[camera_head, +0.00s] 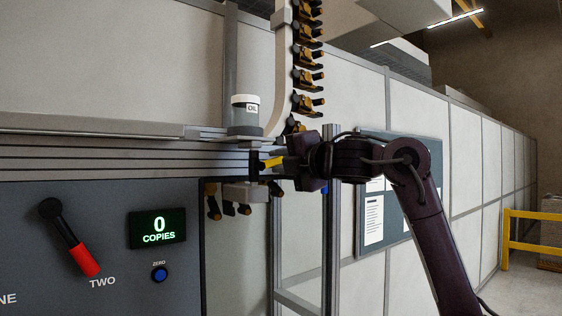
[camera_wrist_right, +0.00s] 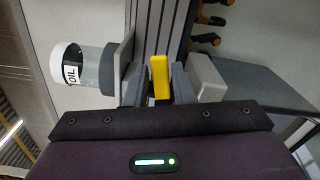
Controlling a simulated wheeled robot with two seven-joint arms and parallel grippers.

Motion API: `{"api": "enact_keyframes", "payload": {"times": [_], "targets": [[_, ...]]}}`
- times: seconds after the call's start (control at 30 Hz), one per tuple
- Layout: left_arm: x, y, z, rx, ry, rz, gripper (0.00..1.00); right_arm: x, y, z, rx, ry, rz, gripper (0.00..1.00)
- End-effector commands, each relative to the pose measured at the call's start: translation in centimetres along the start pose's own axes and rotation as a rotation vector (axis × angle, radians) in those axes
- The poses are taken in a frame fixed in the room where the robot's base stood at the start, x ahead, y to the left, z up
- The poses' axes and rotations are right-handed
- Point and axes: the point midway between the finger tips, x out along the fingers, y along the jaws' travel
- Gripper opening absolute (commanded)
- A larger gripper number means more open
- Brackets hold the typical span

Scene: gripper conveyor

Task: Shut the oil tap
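The oil tap's yellow lever (camera_head: 272,162) sticks out to the right from a black mount on the grey rails, below the oil jar (camera_head: 245,113). My right gripper (camera_head: 284,162) is at the lever, with its fingers above and below it. In the right wrist view the lever (camera_wrist_right: 159,76) stands between the two dark fingers (camera_wrist_right: 159,88), very near both. Whether they touch it I cannot tell. The oil jar (camera_wrist_right: 84,66) also shows there, at the left. My left gripper is not in view.
A grey panel at the lower left holds a red-handled lever (camera_head: 72,240), a green copies display (camera_head: 157,228) reading 0 and a blue button (camera_head: 159,273). Above hangs a column of orange-and-black grippers (camera_head: 308,77). A notice board (camera_head: 393,231) is behind my right arm.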

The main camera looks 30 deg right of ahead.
Motion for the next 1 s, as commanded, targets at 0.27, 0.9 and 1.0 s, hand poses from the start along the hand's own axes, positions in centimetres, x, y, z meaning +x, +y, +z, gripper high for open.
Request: {"api": "enact_keyframes", "payload": {"times": [0.27,0.9,1.0], "targets": [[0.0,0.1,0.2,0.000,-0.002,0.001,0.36,0.0,0.0,0.0,0.003,0.000,0.000,0.00],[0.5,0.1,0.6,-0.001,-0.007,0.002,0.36,0.0,-1.0,-0.1,0.271,0.000,0.001,0.00],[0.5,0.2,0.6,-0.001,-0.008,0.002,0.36,0.0,-1.0,-0.1,0.270,0.000,0.001,0.25]]}}
